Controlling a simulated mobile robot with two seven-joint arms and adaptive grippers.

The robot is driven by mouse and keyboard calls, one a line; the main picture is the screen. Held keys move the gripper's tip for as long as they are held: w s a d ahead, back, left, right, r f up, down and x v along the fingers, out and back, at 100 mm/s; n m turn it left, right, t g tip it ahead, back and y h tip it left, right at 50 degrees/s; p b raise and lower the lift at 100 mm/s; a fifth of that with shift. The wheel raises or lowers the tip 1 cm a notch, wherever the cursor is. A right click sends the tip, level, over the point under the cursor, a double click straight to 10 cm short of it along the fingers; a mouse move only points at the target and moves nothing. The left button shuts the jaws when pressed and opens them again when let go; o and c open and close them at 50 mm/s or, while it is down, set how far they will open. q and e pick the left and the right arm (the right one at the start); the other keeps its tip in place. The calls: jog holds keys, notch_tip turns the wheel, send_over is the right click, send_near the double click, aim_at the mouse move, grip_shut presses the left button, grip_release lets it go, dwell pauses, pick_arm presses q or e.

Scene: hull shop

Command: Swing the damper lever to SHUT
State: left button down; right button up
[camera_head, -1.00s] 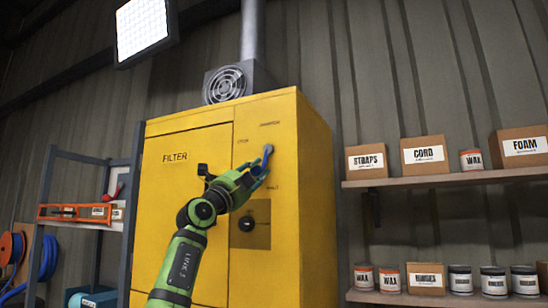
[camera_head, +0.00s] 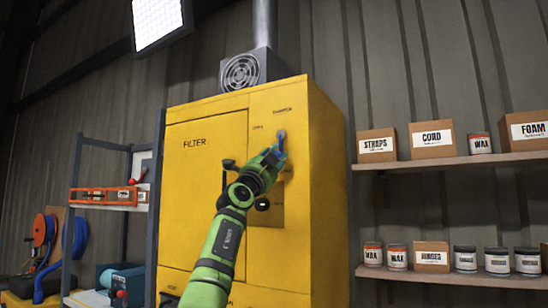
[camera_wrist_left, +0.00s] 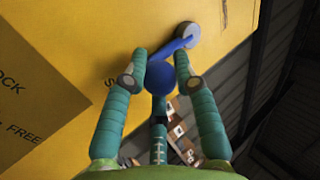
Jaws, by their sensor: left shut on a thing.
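The damper lever (camera_head: 282,138) is a blue arm on a round grey hub, on the front of the yellow filter cabinet (camera_head: 215,120). In the left wrist view the lever's round blue knob (camera_wrist_left: 160,75) sits between the two fingers of my left gripper (camera_wrist_left: 160,66). In the head view this gripper (camera_head: 274,157) is shut on the lever just below the hub. The lever points down, slightly left. The DAMPER label is above it and OPEN to its upper left. The SHUT label is hidden behind my gripper in the head view. My right gripper is not in view.
A dark handle (camera_head: 229,165) sticks out left of my gripper, and a dark knob (camera_head: 262,204) sits below it. Shelves with boxes and cans (camera_head: 450,163) stand right of the cabinet. A rack (camera_head: 105,207) with an orange level stands left.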

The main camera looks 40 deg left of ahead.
pick_arm(q)
jog(key=c, duration=1.2)
grip_release()
jog(key=shift+s+d+r, duration=0.1)
jog(key=shift+s+r, duration=0.15)
jog(key=shift+r, duration=0.2)
jog(key=shift+o, duration=1.1)
jog(key=shift+w+f, duration=0.1)
jog(key=shift+w, duration=0.1)
jog(key=shift+w+f, duration=0.1)
jog(key=shift+f, duration=0.1)
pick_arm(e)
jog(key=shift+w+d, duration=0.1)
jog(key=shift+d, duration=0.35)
pick_arm(q)
jog(key=shift+f, duration=0.1)
jog(key=shift+s+f, duration=0.3)
jog(key=shift+s, duration=0.2)
jog(key=v, duration=0.6)
jog(key=shift+d, duration=0.25)
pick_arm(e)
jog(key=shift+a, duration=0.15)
